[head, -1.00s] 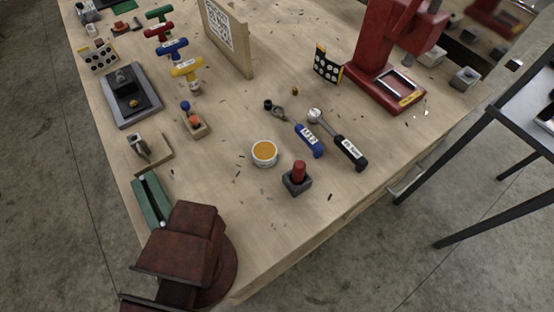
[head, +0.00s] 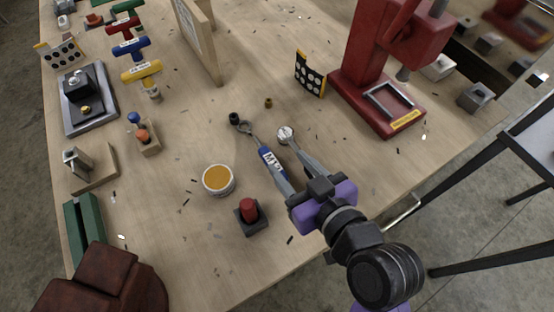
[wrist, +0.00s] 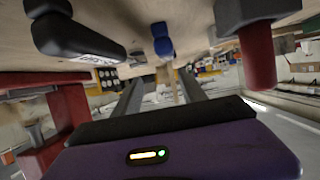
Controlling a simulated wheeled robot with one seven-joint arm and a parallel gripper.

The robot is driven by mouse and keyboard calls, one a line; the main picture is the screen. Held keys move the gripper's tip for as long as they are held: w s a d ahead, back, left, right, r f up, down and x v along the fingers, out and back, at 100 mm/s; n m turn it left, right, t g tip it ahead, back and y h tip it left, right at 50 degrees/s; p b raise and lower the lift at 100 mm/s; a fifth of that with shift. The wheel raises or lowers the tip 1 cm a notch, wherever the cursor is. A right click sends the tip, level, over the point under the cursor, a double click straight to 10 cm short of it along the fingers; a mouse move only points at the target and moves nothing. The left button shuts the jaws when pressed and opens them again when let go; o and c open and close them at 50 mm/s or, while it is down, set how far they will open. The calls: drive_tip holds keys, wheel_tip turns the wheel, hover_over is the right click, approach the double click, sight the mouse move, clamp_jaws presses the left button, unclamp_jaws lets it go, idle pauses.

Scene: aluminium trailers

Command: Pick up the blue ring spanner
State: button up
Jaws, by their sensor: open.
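The blue ring spanner (head: 268,160) lies on the wooden bench, its ring end pointing up-left in the head view and its blue handle partly hidden by my gripper. A second wrench (head: 286,134) with a round head lies just right of it. Its black handle, hidden behind my gripper in the head view, shows in the wrist view (wrist: 75,37). My purple gripper (head: 291,170) is open over the handle end of the spanner. In the wrist view, the blue handle (wrist: 162,41) appears between my two grey fingers (wrist: 160,92), above their tips in the picture.
A red peg (head: 249,209) in a dark block and a tub of orange stuff (head: 218,180) stand left of my gripper. A red press (head: 375,75) stands at the back right. A black dotted card (head: 310,74) stands behind the tools. Bare bench lies around the tub.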

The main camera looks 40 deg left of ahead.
sight(264, 149)
drive_tip(key=shift+s+a, duration=0.2)
drive_tip(key=shift+a, duration=0.3)
drive_tip(key=shift+a+f+n+g, duration=0.2)
drive_tip(key=shift+a+n+g, duration=0.1)
drive_tip(key=shift+a+g, duration=0.1)
drive_tip(key=shift+s+f+p+x, duration=0.15)
drive_tip(key=shift+p+x, duration=0.1)
drive_tip(key=shift+x, duration=1.45)
drive_tip(key=shift+s+f+p+x, duration=0.1)
drive_tip(key=shift+p+x, duration=0.15)
drive_tip(key=shift+x, duration=1.45)
clamp_jaws()
